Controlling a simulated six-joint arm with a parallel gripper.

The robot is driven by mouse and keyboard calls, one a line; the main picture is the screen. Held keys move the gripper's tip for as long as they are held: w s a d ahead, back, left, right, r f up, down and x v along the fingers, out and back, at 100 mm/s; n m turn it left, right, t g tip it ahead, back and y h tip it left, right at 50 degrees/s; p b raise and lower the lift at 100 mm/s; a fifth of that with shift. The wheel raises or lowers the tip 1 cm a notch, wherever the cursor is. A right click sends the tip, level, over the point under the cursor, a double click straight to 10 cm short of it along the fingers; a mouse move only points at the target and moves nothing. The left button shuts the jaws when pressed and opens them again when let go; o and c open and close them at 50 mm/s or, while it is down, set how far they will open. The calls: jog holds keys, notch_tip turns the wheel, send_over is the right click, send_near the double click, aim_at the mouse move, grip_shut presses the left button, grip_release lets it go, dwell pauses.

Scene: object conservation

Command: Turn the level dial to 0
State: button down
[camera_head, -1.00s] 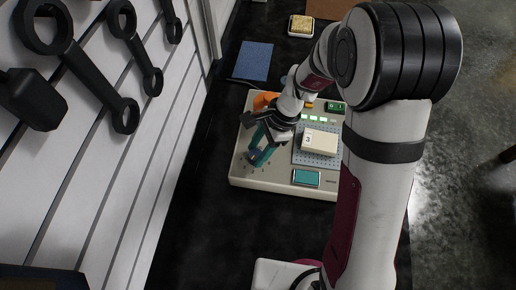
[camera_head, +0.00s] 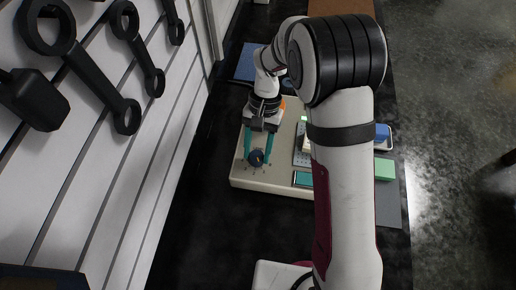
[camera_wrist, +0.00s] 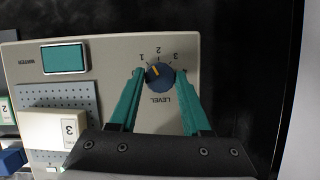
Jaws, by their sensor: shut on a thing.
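The level dial (camera_wrist: 161,79) is a dark blue round knob with a yellow pointer mark. In the wrist view the numbers 1, 2 and 3 and the word LEVEL show around it. The mark points up-left, between 1 and 2 and nearer 1; no 0 is readable. The dial also shows in the head view (camera_head: 256,159), on the front left of the beige panel (camera_head: 273,186). My gripper (camera_wrist: 162,72), with teal fingers, is shut on the dial, one finger on each side. It also shows in the head view (camera_head: 257,156).
A teal rectangle (camera_wrist: 64,58) and a grey perforated plate (camera_wrist: 50,93) are on the panel. A cream block marked 3 (camera_wrist: 52,128) sits on the plate. In the head view, a green block (camera_head: 384,169) lies right of my arm. The wall with wrenches (camera_head: 130,160) is left.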

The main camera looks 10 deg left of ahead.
jog(key=n+h, duration=0.2)
jog(key=n, duration=0.3)
jog(key=shift+a+n, duration=0.15)
jog(key=shift+n, duration=0.15)
jog(key=shift+s+a+n+t+h, duration=0.1)
jog(key=shift+n+t+h, duration=0.25)
jog(key=shift+n, duration=0.8)
jog(key=shift+n+t+h, duration=0.15)
jog(key=shift+n+h, duration=0.4)
jog(key=shift+n, duration=0.6)
jog(key=shift+c, duration=1.8)
grip_release()
jog(key=v, duration=1.5)
jog(key=shift+a+r, duration=0.15)
jog(key=shift+r, duration=0.25)
